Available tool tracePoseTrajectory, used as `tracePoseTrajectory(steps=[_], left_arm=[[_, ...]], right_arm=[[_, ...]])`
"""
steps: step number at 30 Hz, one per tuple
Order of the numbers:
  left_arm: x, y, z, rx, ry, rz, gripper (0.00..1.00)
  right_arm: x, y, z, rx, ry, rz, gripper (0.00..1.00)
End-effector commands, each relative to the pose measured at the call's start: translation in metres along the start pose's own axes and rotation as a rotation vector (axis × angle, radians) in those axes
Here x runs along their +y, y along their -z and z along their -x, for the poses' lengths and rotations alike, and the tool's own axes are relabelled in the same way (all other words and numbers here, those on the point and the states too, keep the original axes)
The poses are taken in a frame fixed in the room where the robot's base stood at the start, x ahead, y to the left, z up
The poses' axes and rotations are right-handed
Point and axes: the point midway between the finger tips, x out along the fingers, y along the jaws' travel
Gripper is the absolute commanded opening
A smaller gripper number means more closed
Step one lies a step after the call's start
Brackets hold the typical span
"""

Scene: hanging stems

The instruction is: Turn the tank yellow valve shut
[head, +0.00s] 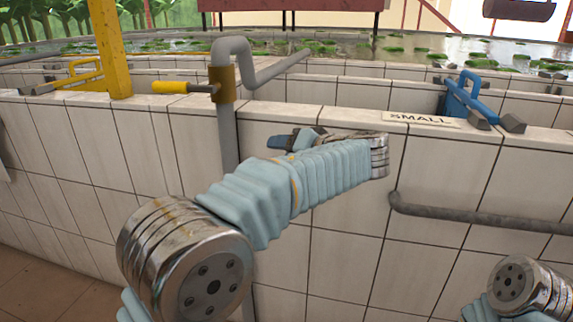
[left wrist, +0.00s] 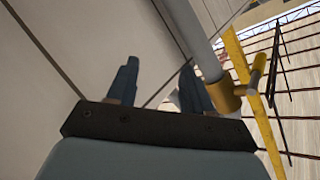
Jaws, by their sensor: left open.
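The yellow valve has a brass-coloured body (head: 222,86) on a grey vertical pipe and a yellow handle (head: 170,87) pointing left, crosswise to the pipe. In the left wrist view the valve body (left wrist: 223,96) and handle stub (left wrist: 258,70) show right of the fingers. My left gripper (head: 288,139) is below and right of the valve in the head view, in front of the tiled wall, apart from the handle. Its dark blue fingers (left wrist: 158,88) are spread with nothing between them. My right arm shows at the bottom right; its gripper is out of the picture.
The grey pipe (head: 228,150) runs down the white tiled wall (head: 330,230) and bends over its top. A yellow post (head: 110,50) stands left of the handle. A blue clamp-like piece (head: 466,95) and a "SMALL" label (head: 420,119) are on the wall top. A horizontal pipe (head: 470,217) is at right.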

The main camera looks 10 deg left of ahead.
Motion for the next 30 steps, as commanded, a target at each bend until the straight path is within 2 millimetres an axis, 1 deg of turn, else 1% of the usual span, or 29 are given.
tracePoseTrajectory(steps=[3, 8, 12, 20, 22, 23, 26, 27, 29, 30], left_arm=[[0.016, -0.009, -0.009, -0.017, -0.036, -0.043, 0.51], [0.028, -0.016, -0.015, -0.029, -0.066, -0.076, 0.51], [0.031, -0.019, -0.017, -0.034, -0.075, -0.085, 0.51], [0.031, -0.019, -0.017, -0.034, -0.075, -0.084, 0.51], [0.033, -0.020, -0.019, -0.037, -0.078, -0.090, 0.51], [0.039, -0.025, -0.023, -0.045, -0.092, -0.105, 0.51], [0.073, -0.053, -0.042, -0.091, -0.174, -0.189, 0.51], [0.092, -0.071, -0.051, -0.118, -0.227, -0.236, 0.51], [0.124, -0.105, -0.067, -0.171, -0.322, -0.307, 0.51], [0.146, -0.132, -0.075, -0.211, -0.396, -0.352, 0.51]], right_arm=[[-0.001, 0.000, 0.001, 0.000, 0.000, 0.000, 0.43], [-0.001, 0.000, 0.002, 0.000, 0.000, 0.000, 0.43], [-0.001, 0.000, 0.002, 0.000, 0.000, 0.000, 0.43], [0.000, 0.000, 0.002, 0.001, -0.001, -0.001, 0.43], [0.005, 0.003, 0.004, 0.011, -0.010, -0.012, 0.43], [0.005, 0.003, 0.003, 0.010, -0.010, -0.011, 0.43], [0.004, 0.002, 0.003, 0.009, -0.008, -0.010, 0.43], [0.004, 0.002, 0.003, 0.009, -0.008, -0.010, 0.43], [0.004, 0.002, 0.003, 0.009, -0.008, -0.009, 0.43], [0.004, 0.002, 0.003, 0.009, -0.008, -0.009, 0.43]])
